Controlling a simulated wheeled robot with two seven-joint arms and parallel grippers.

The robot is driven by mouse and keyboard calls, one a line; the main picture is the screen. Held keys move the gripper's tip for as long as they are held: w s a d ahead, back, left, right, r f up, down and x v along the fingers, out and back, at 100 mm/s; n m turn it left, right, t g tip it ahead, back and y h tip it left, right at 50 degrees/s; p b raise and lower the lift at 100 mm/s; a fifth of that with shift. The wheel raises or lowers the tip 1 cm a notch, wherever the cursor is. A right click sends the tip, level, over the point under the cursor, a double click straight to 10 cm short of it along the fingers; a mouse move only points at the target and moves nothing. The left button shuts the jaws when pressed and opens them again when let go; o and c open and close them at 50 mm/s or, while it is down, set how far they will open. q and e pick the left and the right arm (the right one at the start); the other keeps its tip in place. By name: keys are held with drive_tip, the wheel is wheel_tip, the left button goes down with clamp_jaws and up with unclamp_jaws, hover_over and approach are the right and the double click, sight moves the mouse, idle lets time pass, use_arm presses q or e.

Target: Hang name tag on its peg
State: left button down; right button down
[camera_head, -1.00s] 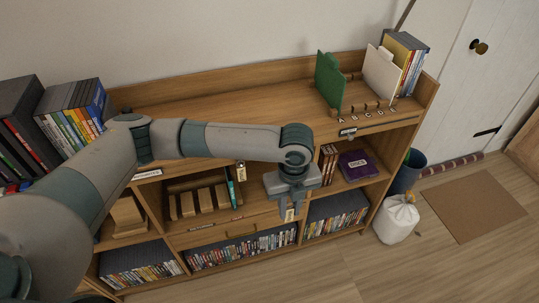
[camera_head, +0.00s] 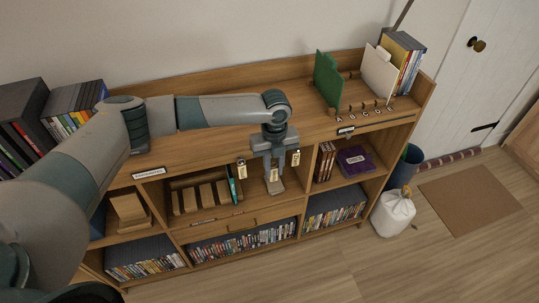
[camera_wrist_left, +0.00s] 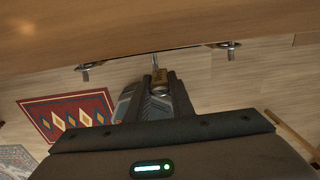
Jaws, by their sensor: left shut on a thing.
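My left gripper (camera_head: 273,163) points down in front of the shelf's front edge and is shut on a small pale name tag (camera_head: 274,175). In the left wrist view, the closed fingertips (camera_wrist_left: 160,88) hold the brownish tag (camera_wrist_left: 160,76) just below a thin middle peg (camera_wrist_left: 154,58). I cannot tell whether tag and peg touch. Another tag (camera_head: 241,169) hangs to the left of my gripper, and another (camera_head: 295,158) hangs to its right. In the left wrist view, a left peg (camera_wrist_left: 85,69) and a right peg (camera_wrist_left: 229,47) stick out from the wooden edge.
The wooden shelf (camera_head: 210,205) has DVD rows, wooden blocks (camera_head: 204,194) and a purple box (camera_head: 355,161). Green (camera_head: 327,78) and white dividers (camera_head: 379,73) stand on top at right. A white bag (camera_head: 393,212) is on the floor; the floor in front is clear.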

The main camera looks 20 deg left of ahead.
use_arm(q)
drive_tip(key=shift+w+a, duration=0.2)
drive_tip(key=shift+w, duration=0.05)
drive_tip(key=w+a+p, duration=0.2)
drive_tip(key=shift+w+r, duration=0.15)
drive_tip(key=shift+w, duration=0.25)
drive_tip(key=shift+w+f+p, duration=0.1)
drive_tip(key=shift+f+p, duration=0.1)
drive_tip(key=shift+p, duration=0.2)
drive_tip(key=shift+f, duration=0.35)
drive_tip(key=c, duration=1.5)
unclamp_jaws()
drive_tip(key=shift+r, duration=0.1)
drive_tip(key=shift+c, duration=0.2)
